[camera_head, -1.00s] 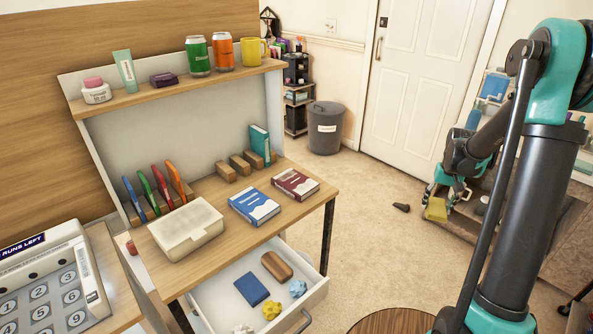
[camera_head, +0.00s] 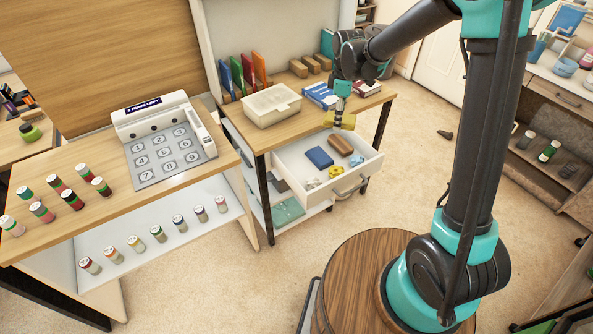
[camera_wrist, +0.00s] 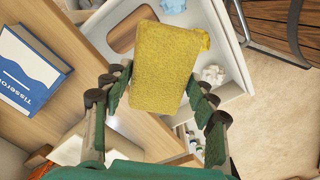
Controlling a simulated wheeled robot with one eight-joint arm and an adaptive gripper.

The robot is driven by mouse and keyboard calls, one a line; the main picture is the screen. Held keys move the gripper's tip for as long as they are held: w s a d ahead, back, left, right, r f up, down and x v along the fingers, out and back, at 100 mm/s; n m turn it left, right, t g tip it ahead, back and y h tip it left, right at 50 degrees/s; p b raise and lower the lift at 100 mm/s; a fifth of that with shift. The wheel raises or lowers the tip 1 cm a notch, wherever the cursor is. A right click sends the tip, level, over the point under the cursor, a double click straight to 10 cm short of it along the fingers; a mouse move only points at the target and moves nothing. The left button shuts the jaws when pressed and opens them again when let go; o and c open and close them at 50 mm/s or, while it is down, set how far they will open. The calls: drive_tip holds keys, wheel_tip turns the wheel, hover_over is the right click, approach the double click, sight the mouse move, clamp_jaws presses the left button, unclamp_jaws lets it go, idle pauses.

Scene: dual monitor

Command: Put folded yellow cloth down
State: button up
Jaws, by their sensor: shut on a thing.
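The folded yellow cloth (camera_wrist: 165,70) is held between the fingers of my gripper (camera_wrist: 157,92) in the wrist view. In the head view, my gripper (camera_head: 340,113) is at the desk's front edge, above the back of the open drawer, with the yellow cloth (camera_head: 330,120) in it. In the wrist view, the cloth hides part of the drawer (camera_wrist: 234,88) and desk edge below. The head view shows the open white drawer (camera_head: 318,198) under the desk top.
The drawer holds a blue block (camera_head: 319,157), a brown block (camera_head: 341,145) and small crumpled pieces. A cream box (camera_head: 270,105) and blue book (camera_head: 320,95) lie on the desk (camera_head: 277,136). A keypad device (camera_head: 165,140) stands on the table at left.

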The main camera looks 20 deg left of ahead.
sight(296, 170)
drive_tip(key=s+a+r+n, duration=0.2)
drive_tip(key=s+a+n, duration=0.7)
drive_tip(key=a, duration=0.3)
wheel_tip(296, 170, down, 20)
drive_tip(key=shift+a+r, duration=0.1)
drive_tip(key=o, duration=0.9)
drive_tip(key=shift+o, duration=0.2)
